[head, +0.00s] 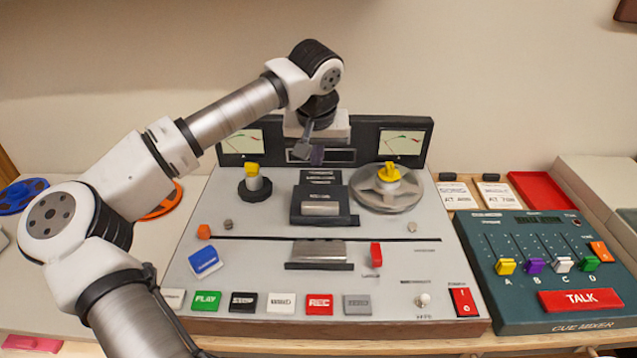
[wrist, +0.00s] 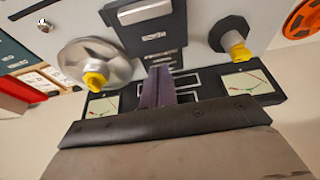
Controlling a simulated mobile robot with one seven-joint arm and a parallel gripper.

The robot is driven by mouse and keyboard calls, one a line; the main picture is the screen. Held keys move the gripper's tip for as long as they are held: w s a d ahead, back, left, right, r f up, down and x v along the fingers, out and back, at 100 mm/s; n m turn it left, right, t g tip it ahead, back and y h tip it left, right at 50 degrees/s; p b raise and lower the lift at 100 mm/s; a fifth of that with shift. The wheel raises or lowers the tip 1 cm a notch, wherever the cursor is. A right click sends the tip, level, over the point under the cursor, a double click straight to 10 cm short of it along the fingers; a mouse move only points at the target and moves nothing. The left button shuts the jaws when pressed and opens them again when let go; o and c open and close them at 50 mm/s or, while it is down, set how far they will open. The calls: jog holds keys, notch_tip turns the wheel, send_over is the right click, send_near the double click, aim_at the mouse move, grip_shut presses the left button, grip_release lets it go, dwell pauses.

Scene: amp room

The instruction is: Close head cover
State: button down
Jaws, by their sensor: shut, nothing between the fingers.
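The tape machine (head: 215,255) stands on the table with its deck facing up. A dark block with a silver front bar (head: 320,208), which looks like the head cover, sits mid-deck between the two reel hubs; whether it is open or closed I cannot tell. It shows at the top of the wrist view (wrist: 145,12). A second silver bar on a dark base (head: 318,250) lies nearer the front. My gripper (head: 308,154) is shut and empty, above the back of the deck, behind the block and apart from it. Its fingers show in the wrist view (wrist: 158,85).
A grey reel with a yellow knob (head: 388,187) is right of the block; a bare hub (head: 254,184) is left. The upright meter panel (head: 365,142) stands close behind my gripper. Coloured buttons (head: 243,302) line the front. A cue mixer (head: 545,270) stands at the right.

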jog(key=p, duration=0.2)
send_near(318, 194)
jog(key=x, duration=0.5)
jog(key=shift+w, duration=0.4)
jog(key=shift+s+f, duration=0.15)
jog(key=shift+s, duration=0.2)
jog(key=shift+s+p, duration=0.55)
jog(key=shift+s, duration=1)
jog(key=s+b, duration=0.2)
jog(key=s, duration=0.1)
jog(key=s+b, duration=0.2)
jog(key=s, duration=0.1)
jog(key=s+b, duration=0.2)
jog(key=s, duration=0.2)
jog(key=shift+f, duration=0.25)
jog(key=shift+s, duration=0.45)
jog(key=shift+b, duration=0.3)
